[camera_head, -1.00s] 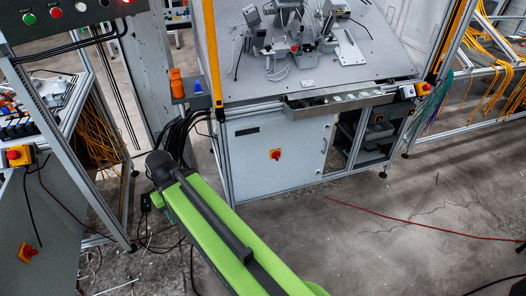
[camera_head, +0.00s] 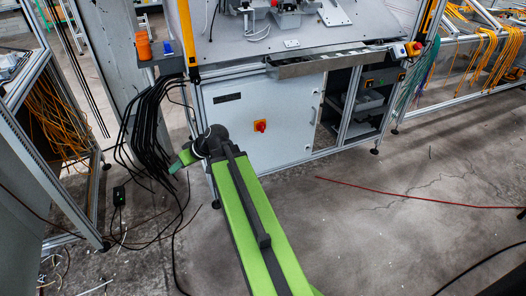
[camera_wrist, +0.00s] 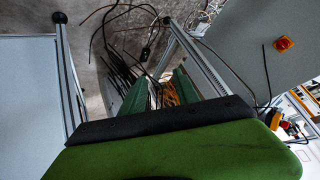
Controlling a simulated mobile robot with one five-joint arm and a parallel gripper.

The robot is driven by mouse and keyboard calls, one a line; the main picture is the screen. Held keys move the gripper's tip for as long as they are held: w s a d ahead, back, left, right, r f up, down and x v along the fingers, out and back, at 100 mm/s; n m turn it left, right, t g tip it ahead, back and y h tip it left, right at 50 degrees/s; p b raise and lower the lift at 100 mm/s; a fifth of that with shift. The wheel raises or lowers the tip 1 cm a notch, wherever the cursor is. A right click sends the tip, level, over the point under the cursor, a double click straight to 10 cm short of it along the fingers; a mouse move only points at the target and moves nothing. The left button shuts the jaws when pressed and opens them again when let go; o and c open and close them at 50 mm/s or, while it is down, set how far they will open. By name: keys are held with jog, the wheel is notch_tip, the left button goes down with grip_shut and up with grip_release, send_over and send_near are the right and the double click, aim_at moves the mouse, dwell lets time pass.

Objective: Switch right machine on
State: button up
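The right machine (camera_head: 290,110) is a grey cabinet under a worktop, at the middle of the head view. A red rotary switch on a yellow plate (camera_head: 260,126) sits on its front panel. A red button on a yellow box (camera_head: 413,48) is at the worktop's right corner. My green arm reaches up from the bottom, its end just below and left of the rotary switch. My gripper (camera_head: 184,158) points left there, partly hidden by the wrist. In the wrist view its two green fingers (camera_wrist: 158,90) are apart with nothing between them; neither switch is identifiable beside them.
Black cables (camera_head: 150,125) hang left of the cabinet, close to my gripper. The left machine's frame (camera_head: 50,160) stands at the left; a red-orange switch on a grey panel (camera_wrist: 283,43) shows in the wrist view. A red cable (camera_head: 420,200) crosses open floor at the right.

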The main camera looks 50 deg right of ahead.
jog(key=w+d+f+t+h+b, duration=0.1)
jog(key=d+f+t+b, duration=0.1)
jog(key=d+f+b, duration=0.3)
jog(key=d+f+t+b, duration=0.2)
jog(key=d+b, duration=0.1)
jog(key=d, duration=0.4)
jog(key=m+t+h+b, duration=0.55)
jog(key=h+b, duration=0.45)
jog(key=b, duration=0.7)
send_near(263, 127)
jog(key=shift+g, duration=0.25)
jog(key=x, duration=0.8)
jog(key=shift+w, duration=0.3)
